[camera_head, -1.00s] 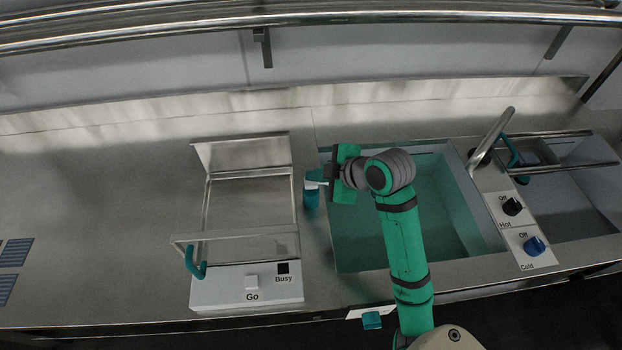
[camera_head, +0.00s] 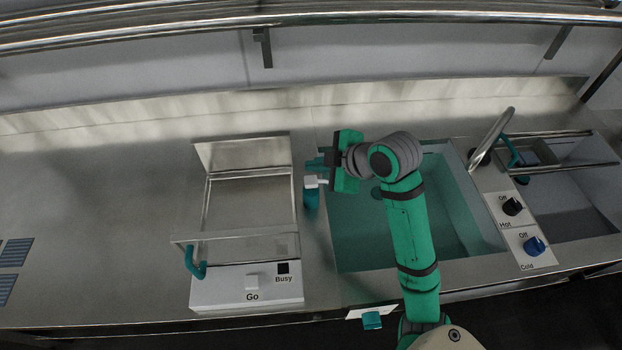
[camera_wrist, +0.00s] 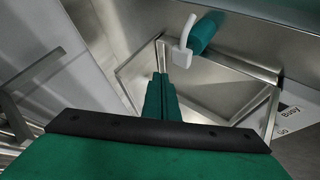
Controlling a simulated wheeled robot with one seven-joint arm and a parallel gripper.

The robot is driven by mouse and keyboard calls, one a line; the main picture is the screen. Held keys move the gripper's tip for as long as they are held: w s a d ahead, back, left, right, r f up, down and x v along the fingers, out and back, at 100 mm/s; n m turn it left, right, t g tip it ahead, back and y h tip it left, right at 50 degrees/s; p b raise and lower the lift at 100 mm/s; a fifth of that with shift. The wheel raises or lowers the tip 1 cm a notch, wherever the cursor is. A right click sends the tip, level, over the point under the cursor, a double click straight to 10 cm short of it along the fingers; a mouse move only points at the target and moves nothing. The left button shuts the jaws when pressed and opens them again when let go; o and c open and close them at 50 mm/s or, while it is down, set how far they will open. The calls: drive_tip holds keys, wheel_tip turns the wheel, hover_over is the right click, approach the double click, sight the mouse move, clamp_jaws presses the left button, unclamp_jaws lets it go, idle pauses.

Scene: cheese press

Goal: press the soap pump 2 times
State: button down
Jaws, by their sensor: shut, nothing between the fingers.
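The soap pump has a teal bottle (camera_head: 312,199) and a white head (camera_head: 311,181) with a short spout. It stands upright on the counter between the press and the sink. My gripper (camera_head: 312,163) is shut and empty, its teal fingers just beyond and above the pump head in the head view. In the wrist view the closed fingertips (camera_wrist: 160,80) point toward the press, with the white pump head (camera_wrist: 181,56) and teal bottle (camera_wrist: 207,32) above and right of them. The fingers appear apart from the pump.
The press (camera_head: 246,288) with its teal handle (camera_head: 193,264) stands left of the pump. The sink (camera_head: 462,205) lies under my arm, with a faucet (camera_head: 493,136) and Hot and Cold knobs at its right. The counter at far left is mostly clear.

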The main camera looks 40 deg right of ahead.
wheel_tip(320, 180, up, 2)
drive_tip(key=shift+r, duration=0.1)
drive_tip(key=shift+s+r, duration=0.1)
drive_tip(key=shift+r, duration=0.1)
idle(0.8)
